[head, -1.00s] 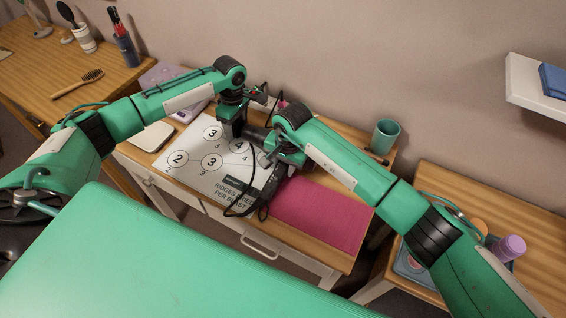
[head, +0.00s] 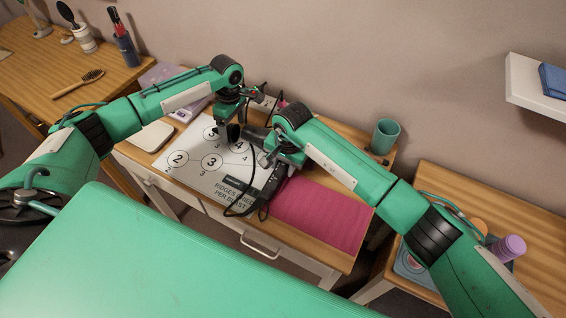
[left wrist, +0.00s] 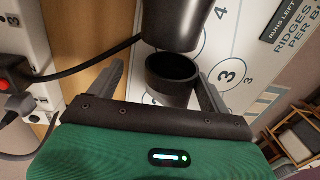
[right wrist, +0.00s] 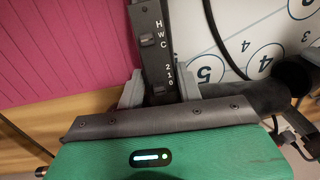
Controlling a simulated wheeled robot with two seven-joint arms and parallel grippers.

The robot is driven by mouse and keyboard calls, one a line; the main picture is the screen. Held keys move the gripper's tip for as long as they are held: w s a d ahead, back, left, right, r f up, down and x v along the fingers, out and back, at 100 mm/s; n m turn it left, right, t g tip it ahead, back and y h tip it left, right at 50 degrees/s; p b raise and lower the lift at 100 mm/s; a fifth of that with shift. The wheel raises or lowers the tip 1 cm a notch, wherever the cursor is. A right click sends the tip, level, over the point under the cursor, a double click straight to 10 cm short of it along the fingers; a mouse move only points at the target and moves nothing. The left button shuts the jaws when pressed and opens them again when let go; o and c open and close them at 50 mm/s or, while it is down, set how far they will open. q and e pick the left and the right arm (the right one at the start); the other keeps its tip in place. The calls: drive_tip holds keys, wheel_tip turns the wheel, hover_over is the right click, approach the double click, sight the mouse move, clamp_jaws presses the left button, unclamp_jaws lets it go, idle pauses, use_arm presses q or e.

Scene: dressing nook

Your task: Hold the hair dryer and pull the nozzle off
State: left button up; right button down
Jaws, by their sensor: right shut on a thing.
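The black hair dryer (head: 254,134) is held above the desk. My right gripper (head: 275,155) is shut on its handle, whose switches show between the fingers in the right wrist view (right wrist: 158,50). In the left wrist view the barrel (left wrist: 182,25) points at the nozzle (left wrist: 172,75), a short black ring whose open end faces the barrel, with a small gap between them. My left gripper (head: 230,128) has its fingers on either side of the nozzle. They look spread, with space at the left finger. The nozzle's lower end is hidden by the gripper.
A white printed mat (head: 185,172) and a magenta mat (head: 325,212) lie on the desk. The dryer's cord loops over the front edge. A green cup (head: 385,136) stands at the back right, and a power strip (left wrist: 28,80) lies behind. A hairbrush (head: 80,82) lies on the left table.

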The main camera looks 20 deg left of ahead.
use_arm(q)
wheel_tip(320, 180, up, 12)
drive_tip(key=w, duration=0.1)
idle(0.5)
drive_tip(key=shift+w, duration=0.1)
idle(0.6)
